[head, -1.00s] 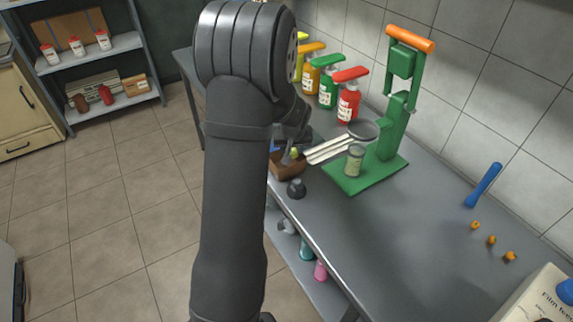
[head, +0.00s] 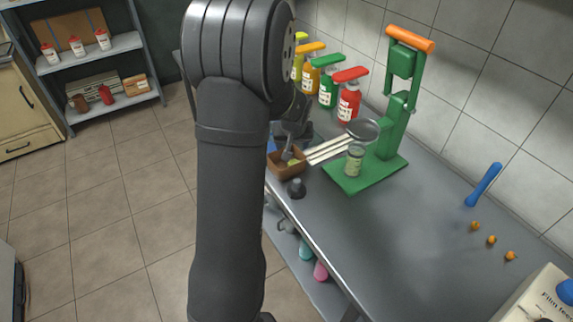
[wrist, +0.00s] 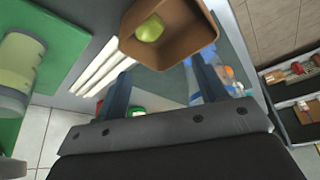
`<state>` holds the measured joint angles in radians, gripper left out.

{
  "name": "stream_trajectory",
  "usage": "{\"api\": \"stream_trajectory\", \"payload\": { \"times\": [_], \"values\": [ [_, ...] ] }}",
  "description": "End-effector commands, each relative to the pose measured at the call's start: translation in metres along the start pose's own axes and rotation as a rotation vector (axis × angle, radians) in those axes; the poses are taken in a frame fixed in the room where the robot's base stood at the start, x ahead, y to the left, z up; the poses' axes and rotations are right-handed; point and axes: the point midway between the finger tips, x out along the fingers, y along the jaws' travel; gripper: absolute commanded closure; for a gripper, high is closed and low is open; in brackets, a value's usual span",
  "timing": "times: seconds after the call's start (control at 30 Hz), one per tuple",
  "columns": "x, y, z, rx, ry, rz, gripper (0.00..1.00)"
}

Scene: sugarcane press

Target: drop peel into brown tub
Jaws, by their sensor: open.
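The brown tub (head: 279,171) stands on the grey counter near its left edge, left of the press. A yellow-green peel (head: 291,161) is inside it. In the wrist view the brown tub (wrist: 187,48) is at the top middle, with the peel (wrist: 150,28) resting inside against its left part. My gripper (wrist: 160,72) is open, with nothing between its two fingers. In the head view my gripper (head: 292,132) is just above and behind the tub, partly hidden by my own arm.
White sticks (head: 328,149) lie between the tub and the green press (head: 392,125). A glass jar (head: 355,161) stands on the press base. A small dark object (head: 296,189) is in front of the tub. The counter's middle is clear.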

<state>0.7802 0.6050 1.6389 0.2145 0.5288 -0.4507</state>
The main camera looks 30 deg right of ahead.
Motion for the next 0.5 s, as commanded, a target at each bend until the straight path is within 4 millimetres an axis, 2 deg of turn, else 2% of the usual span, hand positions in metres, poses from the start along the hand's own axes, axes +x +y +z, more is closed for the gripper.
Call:
{"api": "stream_trajectory", "payload": {
  "times": [0.5],
  "values": [
    [-0.104,0.000,-0.001,0.000,0.003,0.001,0.35]
  ]
}}
